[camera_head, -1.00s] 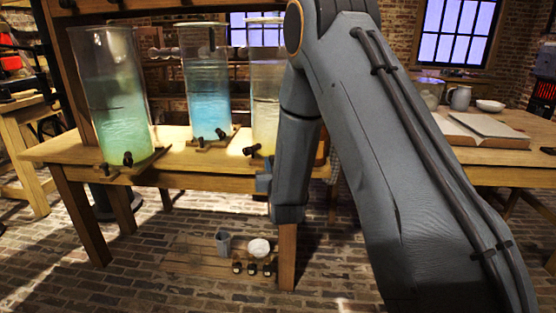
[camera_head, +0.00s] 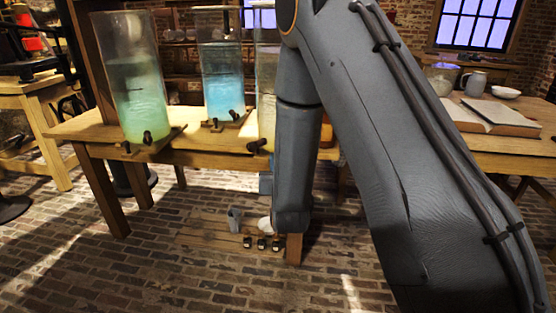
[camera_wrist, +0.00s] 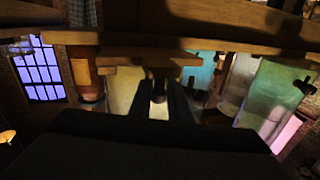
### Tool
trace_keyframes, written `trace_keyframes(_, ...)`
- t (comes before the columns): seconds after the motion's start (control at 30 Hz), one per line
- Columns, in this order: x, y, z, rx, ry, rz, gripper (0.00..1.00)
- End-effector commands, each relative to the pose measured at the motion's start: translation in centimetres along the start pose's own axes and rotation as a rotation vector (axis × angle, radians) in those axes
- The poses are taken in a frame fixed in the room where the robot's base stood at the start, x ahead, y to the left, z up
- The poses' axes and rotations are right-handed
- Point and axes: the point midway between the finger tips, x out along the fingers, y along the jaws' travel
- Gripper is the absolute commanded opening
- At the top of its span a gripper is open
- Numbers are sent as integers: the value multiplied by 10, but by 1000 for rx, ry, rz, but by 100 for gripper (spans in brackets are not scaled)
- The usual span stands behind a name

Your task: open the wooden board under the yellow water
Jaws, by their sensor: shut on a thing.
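The jar of yellow water (camera_head: 266,115) stands on the wooden table, partly hidden behind my arm. A dark knob (camera_head: 256,146) shows at its foot. The wrist view looks upside down: the wooden board (camera_wrist: 135,58) lies against the yellow jar (camera_wrist: 125,90), with the tabletop at the top of the picture. My gripper (camera_wrist: 160,103) is at the front of this board, its two dark fingers shut on a small dark knob (camera_wrist: 159,88) there. The contact is dim and partly hidden by the fingers. My gripper is hidden behind my arm in the head view.
Blue (camera_head: 224,90) and green (camera_head: 139,95) water jars stand left of the yellow one on boards with dark knobs. A grey cup (camera_head: 234,219) and a white object (camera_head: 265,224) are low below the table. Brick floor lies open in front.

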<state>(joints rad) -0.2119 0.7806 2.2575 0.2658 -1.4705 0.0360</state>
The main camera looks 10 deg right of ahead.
Motion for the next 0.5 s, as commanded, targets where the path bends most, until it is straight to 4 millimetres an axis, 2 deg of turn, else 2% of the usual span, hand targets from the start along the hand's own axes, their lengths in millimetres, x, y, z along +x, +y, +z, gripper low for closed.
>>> trace_keyframes(0.1, 0, -1, 0, 1, 1, -3, 0)
trace_keyframes(0.13, 0, -1, 0, 1, 1, -3, 20)
trace_keyframes(0.23, 0, -1, 0, 1, 1, -3, 35)
trace_keyframes(0.5, 0, 1, 0, 0, 1, 0, 35)
